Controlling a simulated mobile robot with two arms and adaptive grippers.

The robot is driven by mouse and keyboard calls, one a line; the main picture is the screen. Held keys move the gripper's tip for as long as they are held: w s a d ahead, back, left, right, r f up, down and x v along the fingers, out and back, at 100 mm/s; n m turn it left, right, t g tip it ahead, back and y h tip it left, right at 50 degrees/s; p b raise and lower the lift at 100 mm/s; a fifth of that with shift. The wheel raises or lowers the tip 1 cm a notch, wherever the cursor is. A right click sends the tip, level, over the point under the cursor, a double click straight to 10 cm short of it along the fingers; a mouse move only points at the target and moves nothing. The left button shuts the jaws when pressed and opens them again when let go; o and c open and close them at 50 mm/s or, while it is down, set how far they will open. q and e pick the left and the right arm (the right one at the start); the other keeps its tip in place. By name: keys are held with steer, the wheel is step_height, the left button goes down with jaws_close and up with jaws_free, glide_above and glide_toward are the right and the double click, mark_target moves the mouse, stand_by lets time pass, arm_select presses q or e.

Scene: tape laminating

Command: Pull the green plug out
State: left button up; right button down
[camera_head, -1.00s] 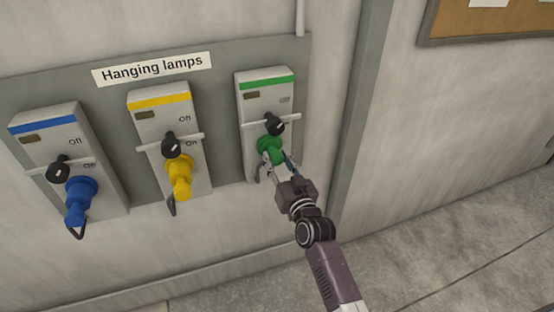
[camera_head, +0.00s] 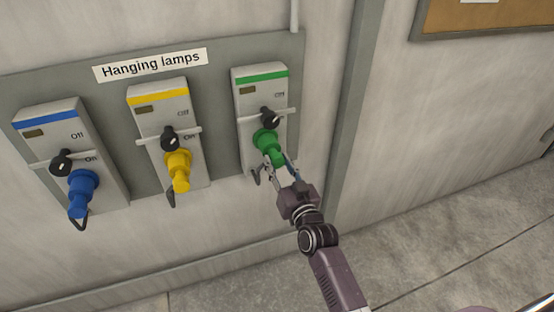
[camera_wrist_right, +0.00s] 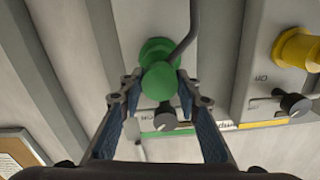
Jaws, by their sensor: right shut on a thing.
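The green plug (camera_head: 269,145) sits at the lower part of the green-striped switch box (camera_head: 261,95), below a black rotary knob (camera_head: 270,118). In the head view it juts out from the box, angled down to the right. My right gripper (camera_head: 279,165) is shut on the plug's outer end. In the right wrist view, the green plug (camera_wrist_right: 160,78) lies between the two fingers (camera_wrist_right: 158,95), with its wider collar behind. A dark cable loops from it. Whether the plug is still seated in its socket cannot be told. My left gripper is not in view.
A yellow plug (camera_head: 178,170) and a blue plug (camera_head: 82,190) sit in similar boxes to the left, under a "Hanging lamps" label (camera_head: 150,65). A vertical grey post (camera_head: 352,110) and a cork board (camera_head: 480,22) are to the right.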

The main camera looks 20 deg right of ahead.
steer(key=shift+f, duration=0.1)
steer(key=c, duration=1.7)
jaws_free()
steer(key=o, duration=0.3)
steer(key=shift+s, duration=0.1)
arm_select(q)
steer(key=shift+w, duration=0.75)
arm_select(e)
steer(key=s, duration=1.2)
steer(key=shift+d, duration=0.25)
steer(key=shift+w, duration=0.1)
